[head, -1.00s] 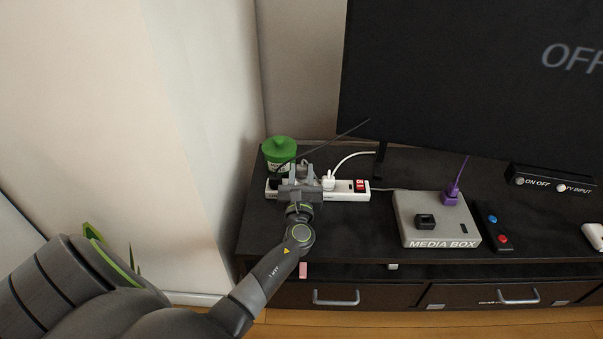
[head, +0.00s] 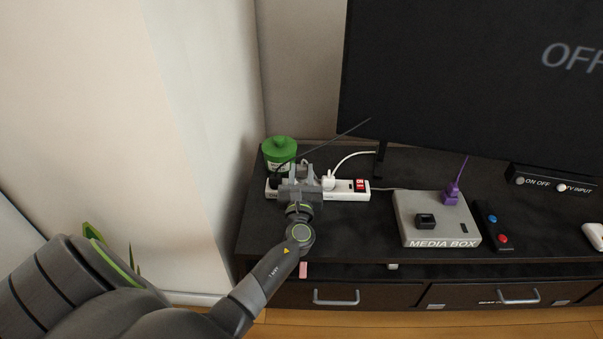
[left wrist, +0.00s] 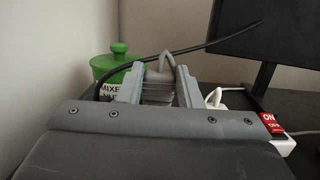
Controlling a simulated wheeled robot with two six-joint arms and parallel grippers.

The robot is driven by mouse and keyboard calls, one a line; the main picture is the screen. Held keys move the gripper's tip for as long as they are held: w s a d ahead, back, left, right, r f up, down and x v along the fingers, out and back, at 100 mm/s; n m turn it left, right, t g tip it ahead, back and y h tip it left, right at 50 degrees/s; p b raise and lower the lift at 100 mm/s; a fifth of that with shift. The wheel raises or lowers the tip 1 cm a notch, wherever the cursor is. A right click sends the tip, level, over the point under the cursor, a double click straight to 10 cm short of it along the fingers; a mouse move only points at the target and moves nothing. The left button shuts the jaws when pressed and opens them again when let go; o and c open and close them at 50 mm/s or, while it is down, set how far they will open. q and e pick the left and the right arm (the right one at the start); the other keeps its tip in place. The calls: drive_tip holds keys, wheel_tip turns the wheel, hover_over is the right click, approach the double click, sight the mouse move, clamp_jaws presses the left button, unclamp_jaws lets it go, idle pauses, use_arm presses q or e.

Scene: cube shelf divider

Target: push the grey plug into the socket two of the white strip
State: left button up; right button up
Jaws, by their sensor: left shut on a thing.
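The white strip (head: 345,194) lies along the back left of the cabinet top, with a red switch (head: 361,185) at its right end. A white plug (head: 328,181) sits in it, left of the switch. My left gripper (head: 304,172) is over the strip's left half, left of the white plug. In the left wrist view its fingers (left wrist: 160,88) are shut on the grey plug (left wrist: 158,84), whose grey cord loops above it. The plug's underside and the socket below are hidden, so I cannot tell how deep it sits. My right gripper is not in view.
A green-lidded jar (head: 279,152) stands behind the strip's left end. A black cord (head: 325,145) passes close by the gripper. The TV (head: 460,80) stands behind on the right. The media box (head: 437,222) with a purple plug (head: 452,192) is to the right.

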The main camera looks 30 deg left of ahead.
sight(302, 181)
use_arm(q)
drive_tip(key=shift+f+b, duration=1.65)
drive_tip(key=shift+f, duration=0.05)
drive_tip(key=shift+s+f+b, duration=0.25)
drive_tip(key=shift+f+b, duration=0.3)
drive_tip(key=shift+f, duration=0.05)
idle(0.4)
drive_tip(key=shift+w+r+p, duration=0.15)
drive_tip(key=shift+r+p, duration=0.25)
drive_tip(key=shift+p, duration=0.2)
drive_tip(key=shift+w+r, duration=0.1)
drive_tip(key=shift+r, duration=0.2)
idle(0.7)
drive_tip(key=shift+s+f+b, duration=0.25)
drive_tip(key=shift+f+b, duration=0.45)
idle(0.3)
drive_tip(key=shift+r, duration=0.15)
drive_tip(key=shift+w+r+p, duration=0.2)
drive_tip(key=shift+r+p, duration=0.05)
drive_tip(key=shift+p, duration=0.35)
drive_tip(key=shift+r, duration=0.3)
idle(0.7)
